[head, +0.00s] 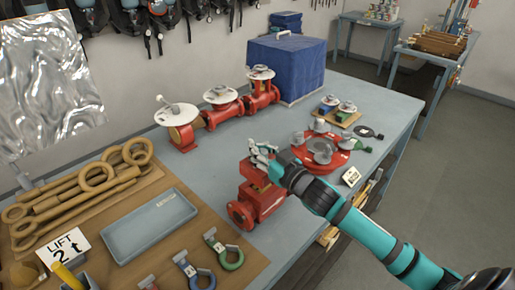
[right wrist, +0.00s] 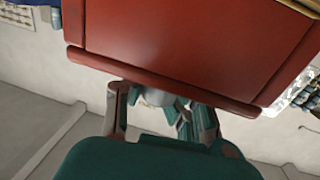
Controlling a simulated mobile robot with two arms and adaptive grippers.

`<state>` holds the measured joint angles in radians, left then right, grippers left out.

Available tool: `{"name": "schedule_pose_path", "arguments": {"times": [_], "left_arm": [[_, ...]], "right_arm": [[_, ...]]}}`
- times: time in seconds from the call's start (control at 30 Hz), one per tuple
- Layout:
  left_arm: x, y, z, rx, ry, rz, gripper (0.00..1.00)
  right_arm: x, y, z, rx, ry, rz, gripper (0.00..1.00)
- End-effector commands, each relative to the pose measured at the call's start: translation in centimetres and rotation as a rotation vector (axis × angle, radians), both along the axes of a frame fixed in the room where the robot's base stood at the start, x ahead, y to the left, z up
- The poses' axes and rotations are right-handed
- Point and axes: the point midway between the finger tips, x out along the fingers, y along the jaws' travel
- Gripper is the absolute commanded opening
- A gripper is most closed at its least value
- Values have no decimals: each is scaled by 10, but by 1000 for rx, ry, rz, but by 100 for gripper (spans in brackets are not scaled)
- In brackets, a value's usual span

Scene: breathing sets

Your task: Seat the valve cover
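A red valve body (head: 264,196) with a round flange on its left side stands on the blue-grey bench. My right gripper (head: 263,153) is at its top, reaching in from the right. In the right wrist view, a broad red block (right wrist: 190,45) fills the upper part, close to the fingers (right wrist: 163,108). A pale grey part shows between the fingers; I cannot tell whether they grip it. I cannot tell which piece is the valve cover. My left gripper is not in view.
Red valves with white discs (head: 220,96) stand along the back beside a blue covered box (head: 287,66). A grey tray (head: 150,226), wooden eye-ended bars (head: 85,188) and coloured shackles (head: 228,256) lie at left. Small parts (head: 337,107) sit at right. The bench middle is clear.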

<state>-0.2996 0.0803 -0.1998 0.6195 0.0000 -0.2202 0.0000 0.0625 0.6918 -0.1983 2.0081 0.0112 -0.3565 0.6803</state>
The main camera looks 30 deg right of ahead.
Motion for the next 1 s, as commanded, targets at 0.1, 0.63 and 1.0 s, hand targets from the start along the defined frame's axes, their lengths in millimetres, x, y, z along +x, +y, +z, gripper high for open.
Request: {"name": "schedule_pose_path", "arguments": {"times": [0.1,0.63,1.0], "left_arm": [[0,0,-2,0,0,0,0],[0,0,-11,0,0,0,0],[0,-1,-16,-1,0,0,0]], "right_arm": [[0,0,-2,0,-2,0,0],[0,0,-15,2,-3,1,0],[0,0,-25,0,-2,0,0]]}}
